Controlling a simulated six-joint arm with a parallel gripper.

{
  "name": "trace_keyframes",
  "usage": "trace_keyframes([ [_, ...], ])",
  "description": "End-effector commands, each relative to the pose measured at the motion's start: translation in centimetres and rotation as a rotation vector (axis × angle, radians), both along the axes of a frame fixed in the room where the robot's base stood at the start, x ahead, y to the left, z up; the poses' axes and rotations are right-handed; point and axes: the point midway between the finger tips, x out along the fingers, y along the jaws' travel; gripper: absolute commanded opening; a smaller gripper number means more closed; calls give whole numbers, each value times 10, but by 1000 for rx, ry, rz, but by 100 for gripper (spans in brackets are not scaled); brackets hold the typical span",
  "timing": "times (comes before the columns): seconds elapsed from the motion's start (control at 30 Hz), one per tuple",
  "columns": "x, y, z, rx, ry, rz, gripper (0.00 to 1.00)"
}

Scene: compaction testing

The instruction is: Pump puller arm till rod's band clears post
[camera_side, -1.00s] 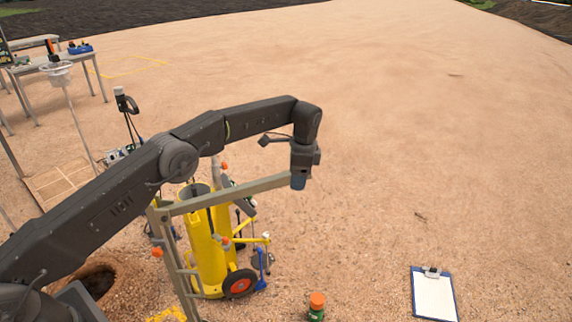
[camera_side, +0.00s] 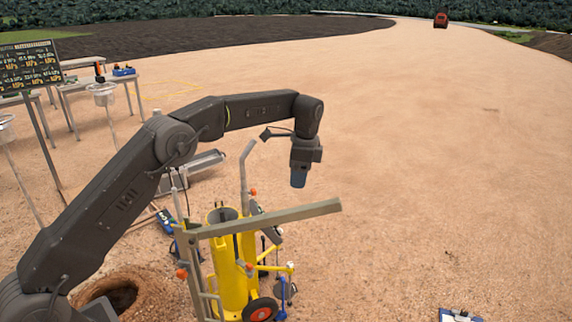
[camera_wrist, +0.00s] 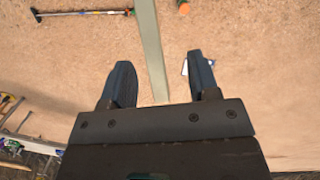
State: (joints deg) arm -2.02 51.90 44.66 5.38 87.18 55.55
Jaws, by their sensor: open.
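The puller arm (camera_side: 290,216) is a long grey-green bar running right from the top of a grey upright frame (camera_side: 188,262), its free end slightly higher. In the wrist view the bar (camera_wrist: 152,45) passes between my spread fingers. My gripper (camera_side: 299,180) points down above the bar near its free end, with a visible gap in the side view. Its fingers (camera_wrist: 160,68) are open and empty. A yellow cylinder on wheels (camera_side: 234,275) stands behind the bar, with a bent grey tube (camera_side: 244,170) rising beside it. I cannot make out the rod's band.
A round hole (camera_side: 122,293) is in the ground at lower left. A clipboard (camera_side: 458,315) lies at the lower right edge. Tables (camera_side: 78,88) and a display board (camera_side: 28,66) stand at back left. The sandy ground on the right is clear.

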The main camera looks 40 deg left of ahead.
Motion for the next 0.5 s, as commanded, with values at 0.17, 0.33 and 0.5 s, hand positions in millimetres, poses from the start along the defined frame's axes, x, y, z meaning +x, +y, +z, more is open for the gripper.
trace_keyframes([
  [0.17,-10,23,15,0,0,1,55],
  [0.33,-14,32,21,0,0,0,55],
  [0.5,-14,34,21,1,1,-1,55],
])
